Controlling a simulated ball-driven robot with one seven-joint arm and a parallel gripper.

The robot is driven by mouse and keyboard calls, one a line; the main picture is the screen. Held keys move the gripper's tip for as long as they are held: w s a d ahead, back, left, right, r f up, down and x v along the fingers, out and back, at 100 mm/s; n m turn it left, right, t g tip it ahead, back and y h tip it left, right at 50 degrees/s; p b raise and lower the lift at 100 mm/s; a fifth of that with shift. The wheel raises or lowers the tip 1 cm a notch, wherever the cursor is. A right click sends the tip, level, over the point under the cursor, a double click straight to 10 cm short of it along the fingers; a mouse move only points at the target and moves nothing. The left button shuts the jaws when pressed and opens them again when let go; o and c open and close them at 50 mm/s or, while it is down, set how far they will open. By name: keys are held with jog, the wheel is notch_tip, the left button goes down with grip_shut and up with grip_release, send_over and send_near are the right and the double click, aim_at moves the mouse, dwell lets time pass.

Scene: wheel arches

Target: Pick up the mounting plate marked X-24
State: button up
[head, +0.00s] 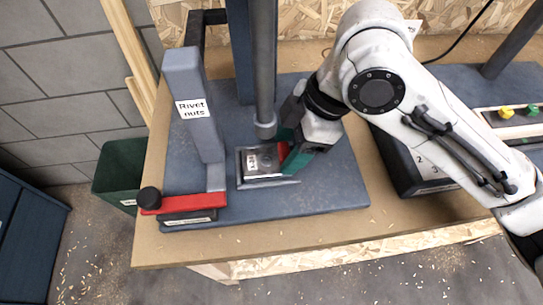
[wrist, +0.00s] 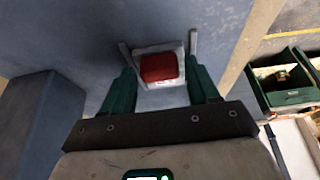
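A small dark plate (head: 267,160) with a white label (head: 251,160) lies in a grey square frame on the blue-grey base. The label is turned sideways and too small to read surely. A red part (head: 283,151) shows at the plate's right side, beside my gripper (head: 287,152).
A grey press column (head: 265,70) stands just behind the plate. A post marked "Rivet nuts" (head: 195,105) and a red lever (head: 180,201) stand to the left. A green bin (head: 122,168) is beyond the table's left edge. A dark box (head: 405,165) is at the right.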

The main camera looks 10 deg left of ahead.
jog(key=c, duration=1)
jog(key=shift+r, duration=0.15)
jog(key=shift+r, duration=0.25)
notch_tip(320, 180, up, 3)
jog(key=shift+s+f, duration=0.1)
jog(key=shift+s, duration=0.05)
jog(key=s+d+p, duration=0.2)
jog(key=s+p, duration=0.5)
jog(key=s, duration=0.1)
jog(key=s+d+p, duration=0.3)
jog(key=s+p, duration=0.5)
jog(key=s, duration=0.1)
